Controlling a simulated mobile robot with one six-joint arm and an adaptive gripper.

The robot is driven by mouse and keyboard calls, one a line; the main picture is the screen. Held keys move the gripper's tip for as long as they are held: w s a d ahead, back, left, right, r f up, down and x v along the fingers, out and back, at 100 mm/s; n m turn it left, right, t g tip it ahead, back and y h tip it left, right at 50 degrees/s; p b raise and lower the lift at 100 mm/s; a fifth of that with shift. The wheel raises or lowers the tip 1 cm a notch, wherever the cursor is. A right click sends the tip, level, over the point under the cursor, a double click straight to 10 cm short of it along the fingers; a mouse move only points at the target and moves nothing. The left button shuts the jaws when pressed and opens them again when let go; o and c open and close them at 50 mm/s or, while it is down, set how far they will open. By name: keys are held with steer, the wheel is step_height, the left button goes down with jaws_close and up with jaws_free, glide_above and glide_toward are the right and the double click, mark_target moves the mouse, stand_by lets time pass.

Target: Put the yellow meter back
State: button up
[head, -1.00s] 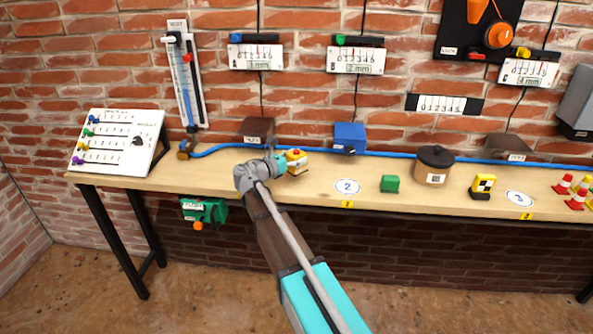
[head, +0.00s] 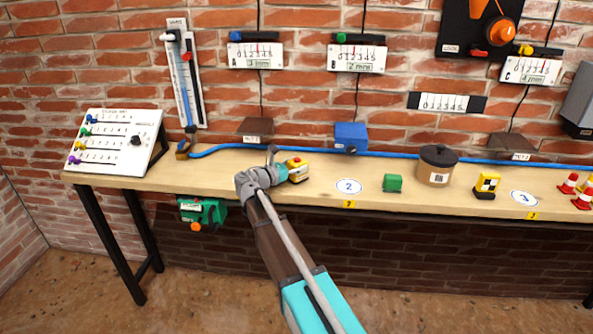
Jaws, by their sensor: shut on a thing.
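The yellow meter (head: 299,172) is a small yellow block with a dark base and a red spot on top. It is at my gripper (head: 284,168), over the left half of the wooden bench (head: 330,202). My gripper is shut on it from the left; the fingers are partly hidden by the wrist. I cannot tell whether the meter touches the bench. A white oval marked 2 (head: 348,187) lies on the bench to the right of the meter, and a similar oval marked 3 (head: 525,198) lies farther right.
A green block (head: 392,184), a brown lidded pot (head: 436,166) and a yellow block with a checkered face (head: 487,185) stand to the right. A blue hose (head: 400,156) runs along the back. A white panel (head: 110,141) stands at the left end. Several cones stand far right.

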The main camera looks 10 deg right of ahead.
steer(key=shift+f, duration=0.1)
stand_by(0.3)
steer(key=shift+f, duration=0.15)
steer(key=o, duration=1.3)
steer(key=shift+c, duration=0.2)
steer(key=shift+s+r, duration=0.1)
steer(key=shift+r, duration=0.1)
steer(key=v, duration=1.2)
